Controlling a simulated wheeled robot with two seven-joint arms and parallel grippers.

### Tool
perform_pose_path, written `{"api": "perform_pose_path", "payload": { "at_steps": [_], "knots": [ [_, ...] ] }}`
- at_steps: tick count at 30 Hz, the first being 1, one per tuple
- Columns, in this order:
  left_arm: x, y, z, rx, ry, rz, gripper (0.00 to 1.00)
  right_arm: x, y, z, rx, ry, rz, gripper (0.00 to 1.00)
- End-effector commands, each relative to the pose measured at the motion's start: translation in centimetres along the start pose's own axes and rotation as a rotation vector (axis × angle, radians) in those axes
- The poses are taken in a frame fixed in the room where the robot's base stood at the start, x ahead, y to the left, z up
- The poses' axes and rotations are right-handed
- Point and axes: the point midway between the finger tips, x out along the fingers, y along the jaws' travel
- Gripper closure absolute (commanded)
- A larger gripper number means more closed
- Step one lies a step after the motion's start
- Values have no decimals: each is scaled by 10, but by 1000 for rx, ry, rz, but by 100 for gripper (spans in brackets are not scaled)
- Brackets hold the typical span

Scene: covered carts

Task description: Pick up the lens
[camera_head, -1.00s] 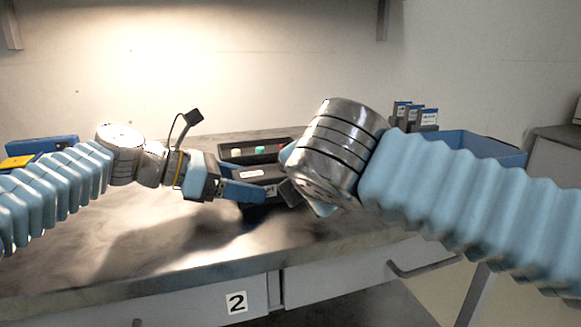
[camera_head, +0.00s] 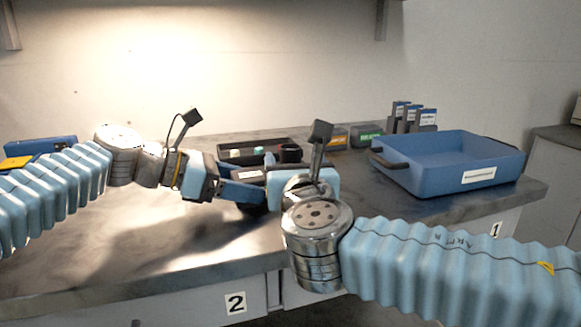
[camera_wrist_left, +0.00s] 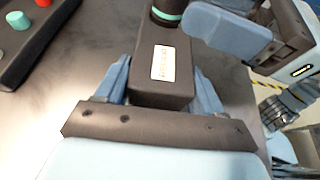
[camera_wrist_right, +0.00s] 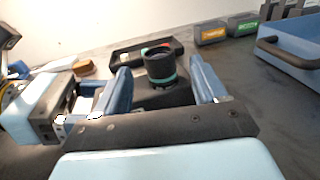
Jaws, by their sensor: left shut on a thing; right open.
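The lens (camera_wrist_right: 160,66) is a short black cylinder with a teal ring. It stands upright at the dark block in the right wrist view and shows at the block's far end in the left wrist view (camera_wrist_left: 166,12). My left gripper (camera_wrist_left: 163,85) is shut on the dark labelled block (camera_wrist_left: 150,92), one finger on each side. My right gripper (camera_wrist_right: 162,80) is open, its fingers to the left and right of the lens with gaps. In the head view, my right wrist hides much of the block. I cannot tell whether the lens is fixed to it.
A black tray (camera_wrist_left: 50,52) with small coloured pieces lies behind the block. Boxes with orange (camera_head: 336,138) and green (camera_head: 369,136) labels stand farther back. A blue bin (camera_head: 445,178) is at the right. The front left tabletop is clear.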

Motion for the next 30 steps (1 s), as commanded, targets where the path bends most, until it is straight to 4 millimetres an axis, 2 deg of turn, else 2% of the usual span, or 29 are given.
{"api": "perform_pose_path", "payload": {
  "at_steps": [9, 17, 20, 27, 30],
  "knots": [
    [0, 0, 0, 0, 0, 0, 63, 46, 0, 4, 1, 0, -1, 29],
    [0, 0, 0, 0, 0, 0, 63, 50, 0, 4, 1, 0, 0, 29],
    [0, 0, 0, 0, 0, 0, 63, 50, 0, 4, 1, 0, 0, 41],
    [0, 0, 0, 0, 0, 0, 63, 50, 0, 4, 1, 0, 0, 78],
    [0, 0, 0, 0, 0, 0, 63, 50, 0, 4, 1, 0, 0, 89]
  ]
}}
